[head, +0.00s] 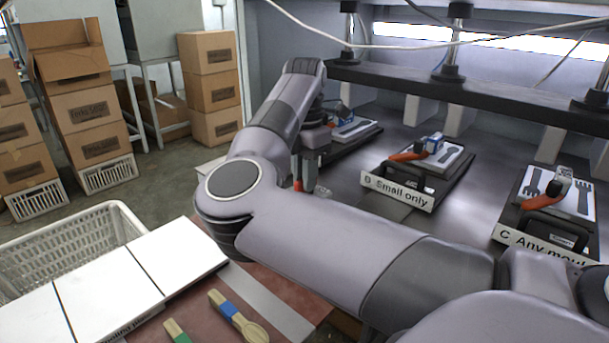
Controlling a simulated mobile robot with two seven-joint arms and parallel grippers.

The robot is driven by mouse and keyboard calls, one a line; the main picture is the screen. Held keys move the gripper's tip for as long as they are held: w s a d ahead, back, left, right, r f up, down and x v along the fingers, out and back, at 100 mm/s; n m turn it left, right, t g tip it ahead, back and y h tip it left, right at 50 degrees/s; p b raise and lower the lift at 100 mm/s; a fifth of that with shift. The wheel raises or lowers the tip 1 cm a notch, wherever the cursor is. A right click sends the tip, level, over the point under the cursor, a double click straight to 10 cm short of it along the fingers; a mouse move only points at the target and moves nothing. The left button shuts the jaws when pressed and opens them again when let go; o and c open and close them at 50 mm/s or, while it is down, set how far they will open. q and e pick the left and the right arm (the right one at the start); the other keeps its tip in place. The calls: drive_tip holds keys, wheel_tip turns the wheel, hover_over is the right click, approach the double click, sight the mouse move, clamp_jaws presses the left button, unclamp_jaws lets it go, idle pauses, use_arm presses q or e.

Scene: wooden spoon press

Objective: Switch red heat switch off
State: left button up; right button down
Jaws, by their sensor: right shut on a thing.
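My right arm reaches across from the lower right. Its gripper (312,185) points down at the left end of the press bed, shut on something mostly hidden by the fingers. A narrow red-orange part (298,172) shows right beside the fingers; I cannot tell whether it is the red heat switch or what it belongs to. No other clear red switch shows. My left gripper is out of view.
Moulds with orange handles lie on the press bed: one labelled "B Small only" (397,191) and one labelled "C" (540,243). Another mould (352,130) is partly hidden behind my arm.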

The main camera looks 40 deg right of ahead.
drive_tip(key=n, duration=0.6)
drive_tip(key=shift+r+n+b, duration=0.1)
drive_tip(key=shift+n+b, duration=0.2)
idle(0.5)
drive_tip(key=c, duration=1.1)
unclamp_jaws()
drive_tip(key=shift+o, duration=0.2)
drive_tip(key=shift+s+r, duration=0.1)
drive_tip(key=shift+r, duration=3.45)
